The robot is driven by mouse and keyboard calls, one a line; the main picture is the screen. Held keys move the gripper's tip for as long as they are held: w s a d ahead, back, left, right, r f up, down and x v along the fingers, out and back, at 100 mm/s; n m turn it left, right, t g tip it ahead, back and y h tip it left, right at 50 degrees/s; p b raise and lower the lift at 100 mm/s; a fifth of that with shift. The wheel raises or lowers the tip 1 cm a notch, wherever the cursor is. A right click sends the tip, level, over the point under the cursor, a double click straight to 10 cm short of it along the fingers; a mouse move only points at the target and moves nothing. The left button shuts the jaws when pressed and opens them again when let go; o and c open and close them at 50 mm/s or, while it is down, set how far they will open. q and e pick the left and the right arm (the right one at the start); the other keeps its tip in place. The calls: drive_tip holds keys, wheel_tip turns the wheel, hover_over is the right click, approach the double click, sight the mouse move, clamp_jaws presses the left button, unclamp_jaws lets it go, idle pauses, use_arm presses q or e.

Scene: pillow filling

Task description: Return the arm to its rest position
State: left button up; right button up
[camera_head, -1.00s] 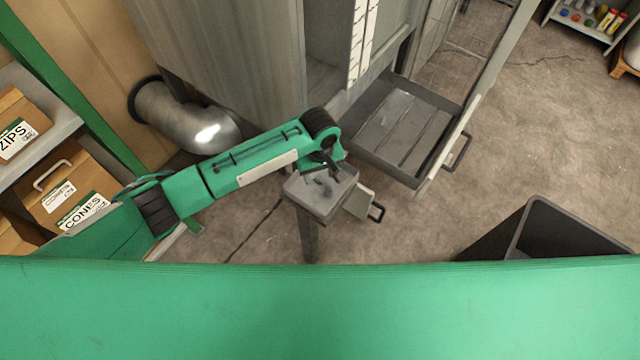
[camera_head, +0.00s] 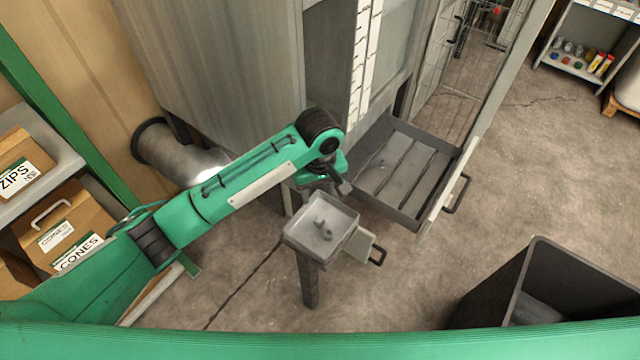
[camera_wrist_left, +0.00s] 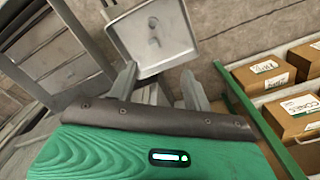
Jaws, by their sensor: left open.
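My left arm (camera_head: 240,190) reaches in from the left. Its gripper (camera_head: 335,188) is beside and above the far edge of a small grey square tray on a post (camera_head: 306,257), partly hidden by the wrist. In the left wrist view the two fingers (camera_wrist_left: 158,88) are spread apart with nothing between them. The tray (camera_wrist_left: 120,32) shows just beyond the fingertips. Small grey pieces (camera_head: 323,230) lie in the tray. My right gripper is out of view.
A large grey cabinet (camera_head: 215,70) stands behind the arm, with an open slatted drawer (camera_head: 400,170) at its right. Boxes (camera_head: 60,225) sit on shelves at left. A dark open bin (camera_head: 540,280) stands at lower right. Bare floor lies between.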

use_arm(q)
drive_tip(key=s+a+f+m+t+h, duration=0.1)
drive_tip(key=s+f+m+h, duration=0.1)
drive_tip(key=s, duration=0.3)
drive_tip(key=s+a+f+m+h, duration=0.2)
drive_tip(key=s, duration=0.3)
drive_tip(key=s+a+f+m+t+y, duration=0.1)
drive_tip(key=s+a+y, duration=0.1)
drive_tip(key=s+a, duration=0.65)
drive_tip(key=s+a+f+m+t+y, duration=0.1)
drive_tip(key=s+a+t+y, duration=0.1)
drive_tip(key=s+a, duration=0.65)
wheel_tip(320, 180, down, 30)
drive_tip(key=w+a+g, duration=0.1)
drive_tip(key=a+g, duration=0.1)
drive_tip(key=a, duration=0.1)
drive_tip(key=s+a+f+g, duration=0.1)
drive_tip(key=s+a+f, duration=0.2)
drive_tip(key=s+f, duration=1.5)
drive_tip(key=shift+s+f+p, duration=0.35)
drive_tip(key=shift+f+p, duration=0.05)
drive_tip(key=shift+f, duration=0.15)
